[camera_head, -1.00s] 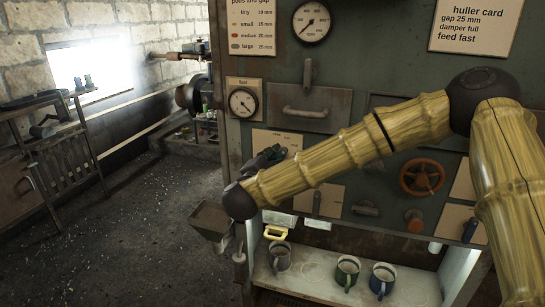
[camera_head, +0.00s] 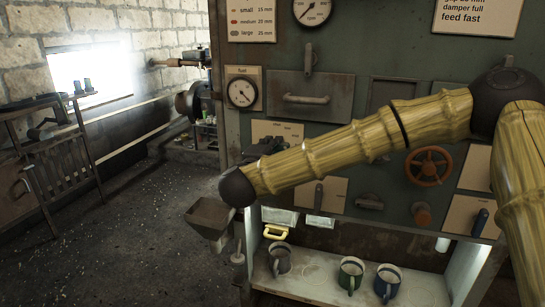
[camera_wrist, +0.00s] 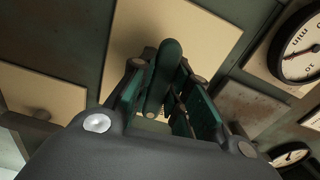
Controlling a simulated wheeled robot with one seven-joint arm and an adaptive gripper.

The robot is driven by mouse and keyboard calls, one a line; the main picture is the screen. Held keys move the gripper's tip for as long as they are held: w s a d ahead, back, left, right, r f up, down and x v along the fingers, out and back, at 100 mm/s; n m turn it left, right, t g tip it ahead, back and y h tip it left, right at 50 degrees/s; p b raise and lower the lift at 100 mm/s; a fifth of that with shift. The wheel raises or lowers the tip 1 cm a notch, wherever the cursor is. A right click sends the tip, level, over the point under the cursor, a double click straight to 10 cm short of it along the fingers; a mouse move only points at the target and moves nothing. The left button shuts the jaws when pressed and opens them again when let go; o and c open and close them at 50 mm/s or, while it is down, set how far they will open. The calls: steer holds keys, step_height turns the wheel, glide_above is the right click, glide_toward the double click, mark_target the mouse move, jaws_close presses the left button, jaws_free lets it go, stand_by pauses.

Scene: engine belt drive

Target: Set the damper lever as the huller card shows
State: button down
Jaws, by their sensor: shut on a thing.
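The huller card (camera_head: 478,16) is at the top right of the head view, its top cut off; "damper full" and "feed fast" are readable. In the wrist view my gripper (camera_wrist: 167,78) is shut on a dark green lever (camera_wrist: 168,60), its fingers on both sides of the handle. The lever stands in front of a beige plate (camera_wrist: 212,45), pointing towards the top of the wrist view. No label on this plate is readable. In the head view the plate (camera_head: 290,130) is partly hidden by my arm, and my gripper is mostly hidden too.
An orange handwheel (camera_head: 429,166), a grey lever (camera_head: 318,194) and a blue lever (camera_head: 481,222) are on the panel. A "fuel" gauge (camera_head: 241,92) is at left. Several mugs, one green (camera_head: 350,274), stand on the shelf below.

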steer(key=shift+f+m+b, duration=0.15)
steer(key=shift+m+b, duration=0.35)
steer(key=c, duration=1.4)
jaws_free()
steer(key=shift+o, duration=0.2)
steer(key=v, duration=1.2)
